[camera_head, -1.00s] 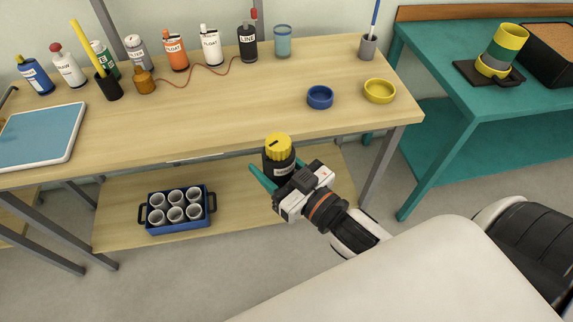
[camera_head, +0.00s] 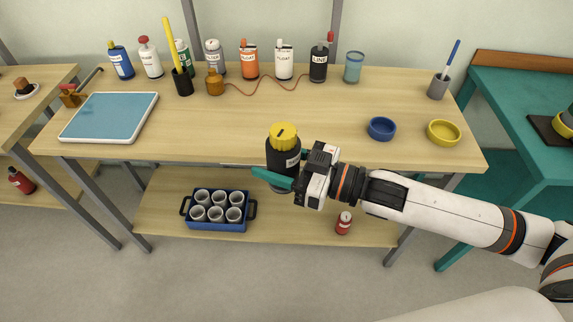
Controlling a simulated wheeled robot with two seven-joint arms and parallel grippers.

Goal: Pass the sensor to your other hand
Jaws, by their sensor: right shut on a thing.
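The sensor appears to be the black cylinder with a yellow knobbed cap (camera_head: 284,152) and a pale label, in the middle of the head view. My right gripper (camera_head: 275,180), with teal fingers, is shut on its lower part and holds it upright in front of the wooden table's front edge. The fingers hide part of its lower body. My right arm reaches in from the right. My left gripper is not in view.
The wooden table (camera_head: 300,115) has a clear middle. Several bottles, a red cord, a blue-topped tablet (camera_head: 110,117), a blue bowl (camera_head: 381,129) and a yellow bowl (camera_head: 443,132) are on it. A blue crate of cups (camera_head: 218,211) and a red bottle (camera_head: 344,223) are on the lower shelf.

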